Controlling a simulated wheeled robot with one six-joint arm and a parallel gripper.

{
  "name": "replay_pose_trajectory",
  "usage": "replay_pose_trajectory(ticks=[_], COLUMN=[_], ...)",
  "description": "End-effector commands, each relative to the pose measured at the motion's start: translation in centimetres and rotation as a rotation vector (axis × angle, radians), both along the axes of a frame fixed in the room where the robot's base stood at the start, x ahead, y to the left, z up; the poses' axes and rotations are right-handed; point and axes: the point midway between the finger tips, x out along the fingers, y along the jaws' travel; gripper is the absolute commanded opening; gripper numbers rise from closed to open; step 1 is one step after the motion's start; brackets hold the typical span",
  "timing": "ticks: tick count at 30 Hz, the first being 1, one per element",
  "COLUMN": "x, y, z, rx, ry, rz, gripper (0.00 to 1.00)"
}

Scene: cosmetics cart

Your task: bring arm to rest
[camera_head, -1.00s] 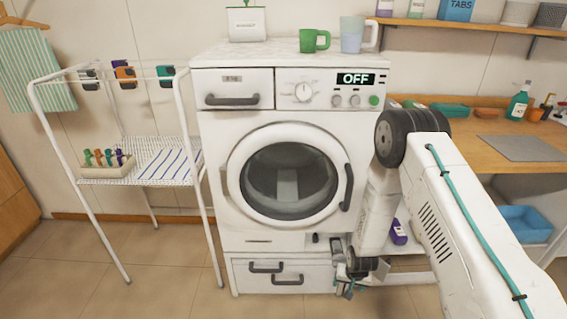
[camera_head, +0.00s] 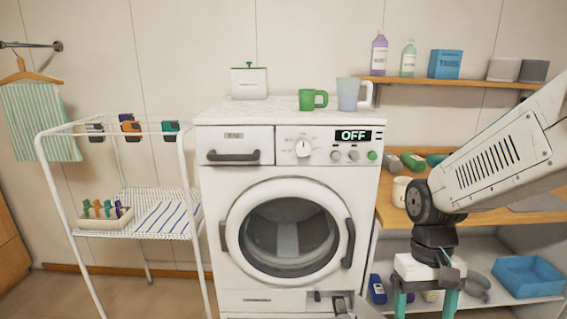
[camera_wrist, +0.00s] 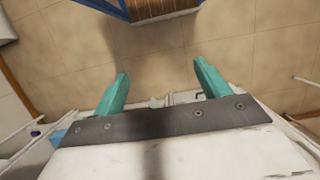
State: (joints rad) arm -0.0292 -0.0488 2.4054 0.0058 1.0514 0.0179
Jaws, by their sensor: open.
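My gripper (camera_head: 425,303) hangs at the right of the washing machine, in front of the shelf unit, pointing down. Its two teal fingers are cut off by the bottom edge of the head view. In the wrist view my gripper (camera_wrist: 157,85) has its fingers spread wide with nothing between them, above the tiled floor. My arm comes in from the right edge and bends down at a dark joint.
The washing machine (camera_head: 213,180) has its round door shut and its display reads OFF. A drying rack (camera_head: 180,170) stands to its left. A wooden counter (camera_head: 395,215) and a blue bin (camera_head: 528,275) are at the right. Cups stand on the machine.

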Motion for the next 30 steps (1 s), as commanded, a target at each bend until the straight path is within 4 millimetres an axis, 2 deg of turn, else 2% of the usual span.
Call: replay_pose_trajectory(ticks=[1,3,9,12,21,30], x=[-1.4,-3.4,-8.3,-9.8,-11.4,-11.5], y=[-0.1,-0.3,-0.7,-0.8,-1.1,-1.1], z=[1.6,3.4,7.3,8.7,11.8,12.1], rx=[0.001,0.001,0.0,-0.001,-0.001,-0.002], ry=[-0.013,-0.023,-0.106,-0.187,-0.369,-0.382], rz=[0.003,0.007,0.007,0.003,-0.007,-0.009], gripper=[0.75,0.75,0.75,0.75,0.75,0.75])
